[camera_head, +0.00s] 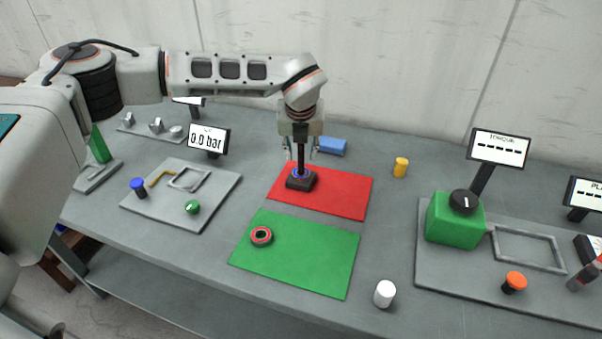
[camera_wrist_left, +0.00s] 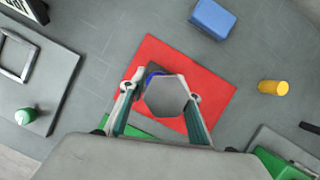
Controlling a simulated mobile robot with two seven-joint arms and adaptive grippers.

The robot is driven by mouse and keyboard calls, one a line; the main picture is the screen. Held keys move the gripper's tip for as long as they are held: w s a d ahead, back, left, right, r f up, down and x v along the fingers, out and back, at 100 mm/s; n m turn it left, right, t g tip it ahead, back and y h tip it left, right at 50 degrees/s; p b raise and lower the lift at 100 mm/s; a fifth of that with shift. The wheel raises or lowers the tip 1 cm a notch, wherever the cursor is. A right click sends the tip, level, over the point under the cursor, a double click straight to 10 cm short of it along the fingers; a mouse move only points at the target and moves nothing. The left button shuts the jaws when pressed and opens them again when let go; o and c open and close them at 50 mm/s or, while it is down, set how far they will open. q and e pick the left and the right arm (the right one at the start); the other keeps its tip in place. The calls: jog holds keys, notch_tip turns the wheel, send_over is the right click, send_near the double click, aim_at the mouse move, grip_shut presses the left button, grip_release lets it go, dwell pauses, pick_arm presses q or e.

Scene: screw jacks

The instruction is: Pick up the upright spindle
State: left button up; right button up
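The upright spindle (camera_head: 301,159) is a dark, slim rod standing in a black block with a blue ring (camera_head: 300,181) on the red mat (camera_head: 345,190). In the left wrist view its grey hexagonal top (camera_wrist_left: 166,96) faces the camera and hides most of the block. My left gripper (camera_head: 301,152) points straight down over the spindle. Its fingers are open, one on each side of the rod, with a visible gap in the head view. In the left wrist view the fingertips (camera_wrist_left: 164,88) flank the hexagonal top. My right gripper is not in view.
A white cylinder (camera_head: 385,294) is near the front edge. Panels with displays stand on both sides.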

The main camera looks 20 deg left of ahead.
pick_arm(q)
grip_shut()
jog(key=shift+w+r, duration=0.1)
jog(key=shift+r, duration=0.05)
jog(key=shift+r, duration=0.1)
